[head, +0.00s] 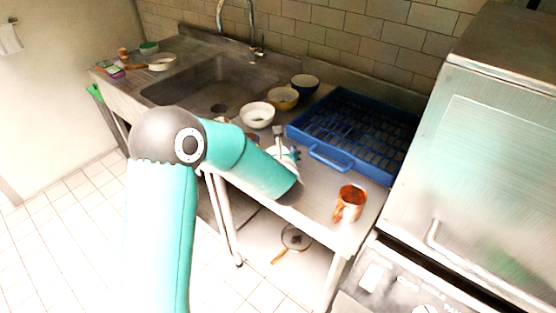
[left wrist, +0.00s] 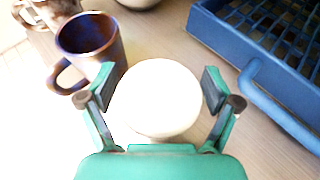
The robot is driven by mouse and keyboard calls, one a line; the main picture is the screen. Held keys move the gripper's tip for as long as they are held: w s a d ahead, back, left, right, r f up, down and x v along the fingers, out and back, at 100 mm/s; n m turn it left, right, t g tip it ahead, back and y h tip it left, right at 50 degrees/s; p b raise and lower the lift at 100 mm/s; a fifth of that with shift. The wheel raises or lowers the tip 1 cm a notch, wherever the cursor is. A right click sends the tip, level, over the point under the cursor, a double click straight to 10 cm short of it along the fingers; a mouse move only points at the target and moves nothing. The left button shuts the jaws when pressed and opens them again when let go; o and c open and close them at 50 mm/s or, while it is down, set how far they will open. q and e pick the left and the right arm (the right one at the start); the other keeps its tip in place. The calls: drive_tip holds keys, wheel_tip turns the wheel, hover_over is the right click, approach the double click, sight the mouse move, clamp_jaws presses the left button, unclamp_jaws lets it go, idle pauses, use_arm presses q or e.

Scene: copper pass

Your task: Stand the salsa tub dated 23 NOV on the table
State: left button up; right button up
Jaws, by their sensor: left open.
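A round white thing (left wrist: 156,98), seen from above like a tub lid, sits between the fingers of my left gripper (left wrist: 158,84) in the left wrist view. The fingers are open, one on each side, and I cannot tell whether either touches it. No date or label shows, so I cannot tell whether it is the salsa tub dated 23 NOV. In the head view my left gripper (head: 289,155) is mostly hidden behind my arm, above the steel table (head: 318,203) in front of the blue rack. My right gripper is not in view.
A dark copper-toned mug (left wrist: 90,38) stands close left of the gripper. The blue rack (head: 330,157) is close on its right (left wrist: 262,92). A copper mug (head: 349,203) stands near the table's right end. A white bowl (head: 257,115) stands by the sink (head: 180,93).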

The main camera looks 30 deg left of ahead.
use_arm(q)
drive_tip(key=shift+w+a+f, duration=0.15)
drive_tip(key=shift+w+a, duration=0.15)
drive_tip(key=c, duration=1.2)
drive_tip(key=shift+c, duration=0.9)
drive_tip(key=shift+r, duration=0.2)
